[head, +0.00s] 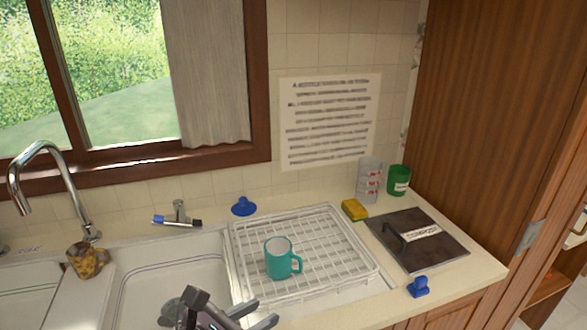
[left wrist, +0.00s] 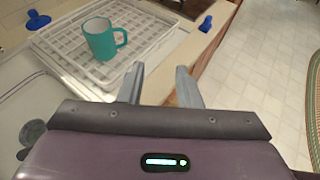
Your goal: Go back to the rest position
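My left gripper (head: 258,314) is at the bottom of the head view, over the front edge of the sink and counter. In the left wrist view my left gripper (left wrist: 160,88) has its two fingers apart with nothing between them. A teal mug (head: 279,262) stands upright in the white dish rack (head: 352,285), apart from the gripper. The mug also shows in the left wrist view (left wrist: 100,40), beyond the fingers and to the left. My right gripper is in neither view.
The sink (head: 150,285) and a chrome faucet (head: 45,160) are at the left. A patterned cup (head: 88,262) stands by the sink. A yellow sponge (head: 354,210), a green cup (head: 398,180), a dark board (head: 440,250) and a blue object (head: 418,287) are right of the rack. A wooden cabinet bounds the right.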

